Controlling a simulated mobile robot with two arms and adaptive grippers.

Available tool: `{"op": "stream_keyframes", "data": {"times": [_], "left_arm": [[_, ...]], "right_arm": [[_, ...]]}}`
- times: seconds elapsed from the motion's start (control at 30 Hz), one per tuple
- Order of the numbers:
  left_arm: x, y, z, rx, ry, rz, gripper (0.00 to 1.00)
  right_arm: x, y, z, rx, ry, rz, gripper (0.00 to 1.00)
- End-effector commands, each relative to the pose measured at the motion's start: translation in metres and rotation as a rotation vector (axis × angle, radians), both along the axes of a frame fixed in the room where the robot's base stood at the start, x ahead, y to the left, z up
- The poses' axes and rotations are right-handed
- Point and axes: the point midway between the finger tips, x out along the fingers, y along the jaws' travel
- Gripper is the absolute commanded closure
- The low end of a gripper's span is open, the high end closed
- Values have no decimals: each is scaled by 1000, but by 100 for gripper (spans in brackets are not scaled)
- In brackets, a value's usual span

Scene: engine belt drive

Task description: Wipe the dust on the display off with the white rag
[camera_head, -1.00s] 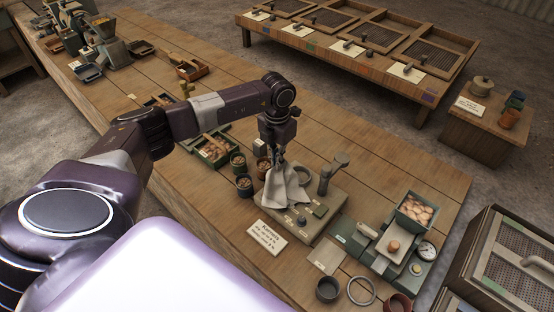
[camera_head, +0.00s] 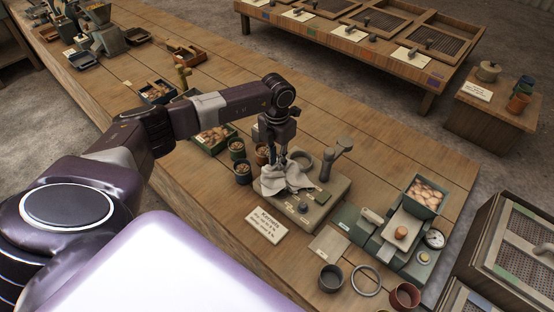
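My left gripper (camera_head: 281,162) points down over the left part of a beige-grey device (camera_head: 331,211). It is shut on the white rag (camera_head: 287,180), which lies bunched and draped on the device top below the fingers. A small dark green panel (camera_head: 322,199) shows on the device to the right of the rag; I cannot tell if it is the display. The rag covers the surface under it, and no dust can be made out at this size. My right gripper is not in view.
On the device a grey lever (camera_head: 338,150) stands up behind the rag. A lettered card (camera_head: 267,225) lies in front. Cups of small items (camera_head: 242,172) stand close on the left. A green weighing device (camera_head: 395,243), a dark cup (camera_head: 330,278) and a ring (camera_head: 366,280) are at right.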

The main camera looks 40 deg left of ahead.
Motion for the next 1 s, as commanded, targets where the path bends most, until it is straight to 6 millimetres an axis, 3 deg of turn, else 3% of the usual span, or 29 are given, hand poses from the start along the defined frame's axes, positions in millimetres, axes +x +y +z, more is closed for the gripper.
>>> {"op": "stream_keyframes", "data": {"times": [0.03,0.37,0.67,1.0], "left_arm": [[0,0,0,0,0,0,76],[0,0,0,0,0,0,42],[0,0,-1,0,0,0,42],[0,0,-17,0,0,0,42]], "right_arm": [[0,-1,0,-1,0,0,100],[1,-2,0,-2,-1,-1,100],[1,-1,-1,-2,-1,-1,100],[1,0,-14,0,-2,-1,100]]}}
